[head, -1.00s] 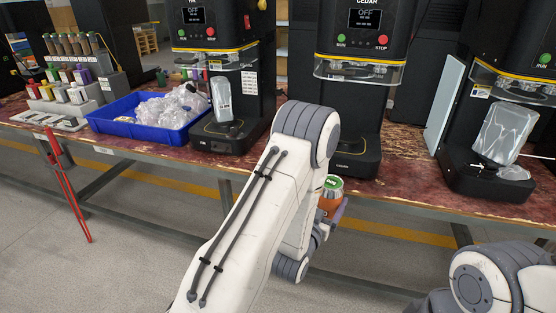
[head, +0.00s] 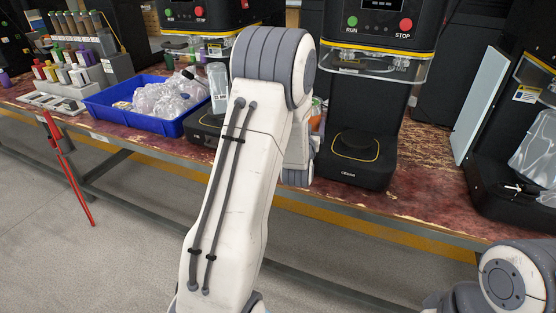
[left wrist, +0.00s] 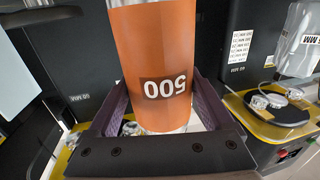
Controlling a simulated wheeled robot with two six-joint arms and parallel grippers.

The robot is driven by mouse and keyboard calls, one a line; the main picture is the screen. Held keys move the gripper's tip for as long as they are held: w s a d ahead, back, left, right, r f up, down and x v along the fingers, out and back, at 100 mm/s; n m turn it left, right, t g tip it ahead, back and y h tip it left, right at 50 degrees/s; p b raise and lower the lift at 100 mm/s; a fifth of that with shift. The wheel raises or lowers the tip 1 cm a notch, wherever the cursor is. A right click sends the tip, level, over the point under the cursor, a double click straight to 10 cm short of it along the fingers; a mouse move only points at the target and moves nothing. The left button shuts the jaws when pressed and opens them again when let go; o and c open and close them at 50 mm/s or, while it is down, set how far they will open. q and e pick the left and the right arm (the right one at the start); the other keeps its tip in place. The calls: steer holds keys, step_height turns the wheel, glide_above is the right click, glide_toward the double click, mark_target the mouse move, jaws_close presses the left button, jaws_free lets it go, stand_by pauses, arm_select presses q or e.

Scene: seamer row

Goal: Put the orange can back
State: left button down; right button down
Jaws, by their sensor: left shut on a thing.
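The orange can (left wrist: 160,55) fills the middle of the left wrist view. A dark label reading 500 shows upside down in that view. My left gripper (left wrist: 158,88) is shut on the can, with its purple fingers on either side. In the head view a small patch of orange (head: 315,122) shows just right of my left arm, which hides most of the can and the gripper. The can's top end is out of frame in the wrist view. My right gripper is out of view.
A seamer marked CEDAR (head: 358,160) with an empty base plate stands right of my arm. A blue bin (head: 140,122) of clear bags sits on the bench, left of another seamer. Seamers at left and right hold clear-wrapped items. Bottles stand in a rack (head: 65,75) at far left.

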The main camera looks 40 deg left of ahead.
arm_select(q)
steer(key=shift+s+a+f+b, duration=0.15)
steer(key=shift+s+a+f, duration=0.25)
steer(key=shift+a+f, duration=1.45)
steer(key=shift+s+a+f+b, duration=0.1)
steer(key=shift+s+a+f, duration=0.35)
steer(key=shift+a+f, duration=1.4)
steer(key=shift+s+a+f+b, duration=0.15)
steer(key=shift+s+a+f, duration=0.25)
steer(key=shift+a+f, duration=1.45)
steer(key=shift+a+r, duration=0.25)
steer(key=shift+f, duration=0.1)
steer(key=shift+f+b, duration=0.15)
steer(key=shift+b, duration=0.15)
jaws_free()
